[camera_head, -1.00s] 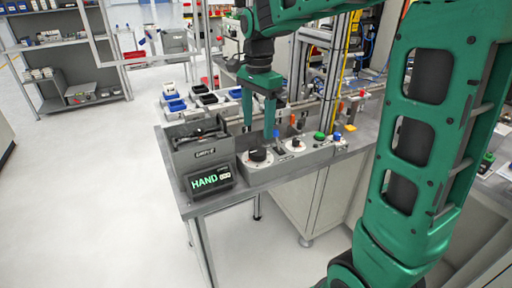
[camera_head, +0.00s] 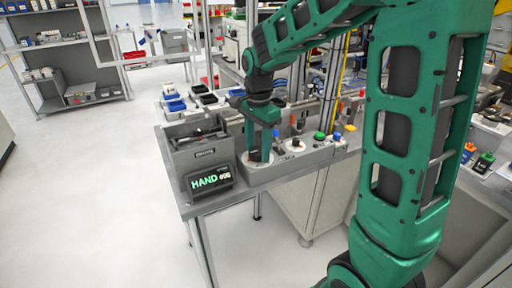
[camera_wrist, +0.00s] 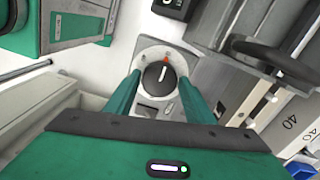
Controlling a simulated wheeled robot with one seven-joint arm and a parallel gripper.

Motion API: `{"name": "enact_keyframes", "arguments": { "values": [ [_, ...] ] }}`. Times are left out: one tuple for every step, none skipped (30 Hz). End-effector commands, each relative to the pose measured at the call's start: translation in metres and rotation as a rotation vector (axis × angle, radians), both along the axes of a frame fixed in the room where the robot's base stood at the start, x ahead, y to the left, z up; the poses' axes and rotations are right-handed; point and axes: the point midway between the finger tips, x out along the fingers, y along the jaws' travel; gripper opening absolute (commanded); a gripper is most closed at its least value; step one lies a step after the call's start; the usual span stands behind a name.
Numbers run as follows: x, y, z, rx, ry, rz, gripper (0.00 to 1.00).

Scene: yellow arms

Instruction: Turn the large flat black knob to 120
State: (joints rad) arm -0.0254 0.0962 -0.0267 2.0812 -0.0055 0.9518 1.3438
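The large flat black knob (camera_wrist: 158,77) sits on a round white dial plate in the wrist view, with a white pointer line on its top. A red-orange mark (camera_wrist: 166,59) shows at the dial's upper edge. My gripper (camera_wrist: 159,80) is open, with one green finger on each side of the knob and a visible gap on both sides. In the head view my gripper (camera_head: 258,158) is down at the dial on the grey control box (camera_head: 268,176), and its fingers hide most of the knob. I cannot read the dial's numbers.
A black display (camera_head: 210,180) with green "HAND" lettering stands left of the box, below a grey bin (camera_head: 203,156). A smaller black knob (camera_head: 296,143), a blue button (camera_head: 276,133) and a green button (camera_head: 319,136) are to the right. Several small trays stand behind.

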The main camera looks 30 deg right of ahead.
Motion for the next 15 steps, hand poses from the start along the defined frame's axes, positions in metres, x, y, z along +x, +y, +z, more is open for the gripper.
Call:
{"name": "enact_keyframes", "arguments": {
  "values": [
    [0.0, 0.0, 0.0001, 0.0, 0.0, 0.0, 0.35],
    [0.0001, 0.0, 0.0002, 0.0, 0.0, 0.0, 0.28],
    [0.0002, 0.0, 0.0002, 0.0, -0.001, 0.0, 0.2],
    [0.0002, 0.0, 0.0003, 0.0, -0.001, 0.0, 0.2],
    [0.0003, 0.0001, 0.0003, 0.0, -0.001, 0.0, 0.2],
    [0.0004, 0.0001, 0.0004, 0.0, -0.001, 0.0, 0.2],
    [0.0004, 0.0001, 0.0004, 0.0, -0.001, 0.001, 0.2],
    [0.0005, 0.0001, 0.0004, 0.0, -0.001, 0.002, 0.2],
    [0.0006, 0.0001, 0.0005, 0.0, -0.002, 0.005, 0.2],
    [0.0006, 0.0001, 0.0005, 0.0, -0.002, 0.009, 0.2],
    [0.0007, 0.0002, 0.0006, 0.0, -0.002, 0.013, 0.2],
    [0.0008, 0.0002, 0.0006, 0.0, -0.002, 0.021, 0.2],
    [0.0009, 0.0001, 0.0006, 0.0, -0.002, 0.029, 0.2],
    [0.0009, 0.0002, 0.0007, 0.0, -0.003, 0.039, 0.2],
    [0.001, 0.0001, 0.0007, 0.0, -0.003, 0.054, 0.2]
  ]
}}
